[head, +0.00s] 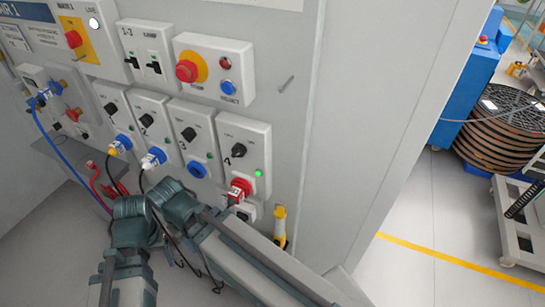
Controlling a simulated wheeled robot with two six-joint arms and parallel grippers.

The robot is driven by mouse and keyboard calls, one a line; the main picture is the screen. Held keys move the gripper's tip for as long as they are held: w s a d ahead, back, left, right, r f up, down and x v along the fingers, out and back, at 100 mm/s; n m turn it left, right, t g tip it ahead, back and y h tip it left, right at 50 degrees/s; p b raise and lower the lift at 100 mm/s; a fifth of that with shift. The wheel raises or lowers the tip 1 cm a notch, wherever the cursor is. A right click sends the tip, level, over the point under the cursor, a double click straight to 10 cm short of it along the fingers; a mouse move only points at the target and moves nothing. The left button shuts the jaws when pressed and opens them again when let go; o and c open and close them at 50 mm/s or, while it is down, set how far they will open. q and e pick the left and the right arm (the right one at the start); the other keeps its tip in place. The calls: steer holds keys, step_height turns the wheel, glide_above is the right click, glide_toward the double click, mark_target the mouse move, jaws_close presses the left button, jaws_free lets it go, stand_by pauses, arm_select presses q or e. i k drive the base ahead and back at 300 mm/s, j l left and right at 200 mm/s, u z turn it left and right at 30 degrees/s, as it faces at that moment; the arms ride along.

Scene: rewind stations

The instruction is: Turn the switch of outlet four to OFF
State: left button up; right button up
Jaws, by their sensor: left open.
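Outlet four is the rightmost white box (256,141) in the lower row on the grey panel. Its black rotary switch (237,151) sits in the upper part, with nothing touching it; its setting is too small to read. A green lamp (258,173) glows on this box. A red plug (239,188) sits at its lower end. My left arm shows at the lower left and centre, below the outlets. My left gripper (125,285) seems to be at the bottom left, well away from the switch; its fingertips are hard to make out. My right gripper is not in view.
To the left stand outlet three (205,122) with a blue socket, and two outlets with plugs (153,157). Above is a red emergency button (186,71). A yellow-black tool (280,222) hangs right of outlet four. Cables hang at left.

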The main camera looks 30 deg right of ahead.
mark_target(238, 150)
steer(key=k+j+z, duration=0.1)
steer(key=z, duration=0.8)
steer(key=k+l, duration=0.05)
steer(key=k, duration=0.05)
